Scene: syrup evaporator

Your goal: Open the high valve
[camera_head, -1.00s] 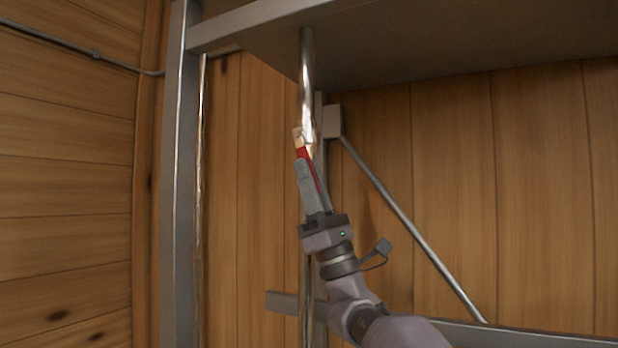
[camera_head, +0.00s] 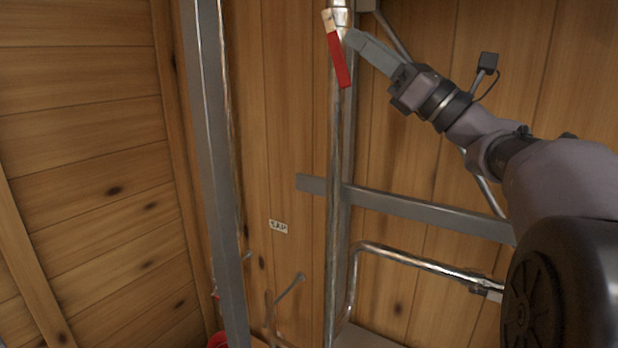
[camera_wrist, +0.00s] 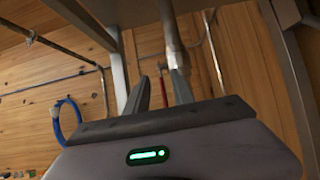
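The high valve has a red lever handle (camera_head: 339,60) and a pale fitting (camera_head: 329,20) on a vertical metal pipe (camera_head: 336,150) at the top of the head view. The lever hangs down from the fitting, nearly along the pipe and slightly slanted. My gripper (camera_head: 350,38) is just right of the lever's upper part; I cannot tell if it touches. In the wrist view, the two fingers of my gripper (camera_wrist: 160,90) stand apart, and the red lever (camera_wrist: 163,90) shows in the gap, seemingly beyond them. Nothing appears held.
A grey upright post (camera_head: 212,150) stands left of the pipe. A horizontal grey rail (camera_head: 420,213) crosses behind it, with a bent pipe (camera_head: 420,262) below. A small label (camera_head: 278,226) is on the wooden wall. A blue hose (camera_wrist: 68,115) shows in the wrist view.

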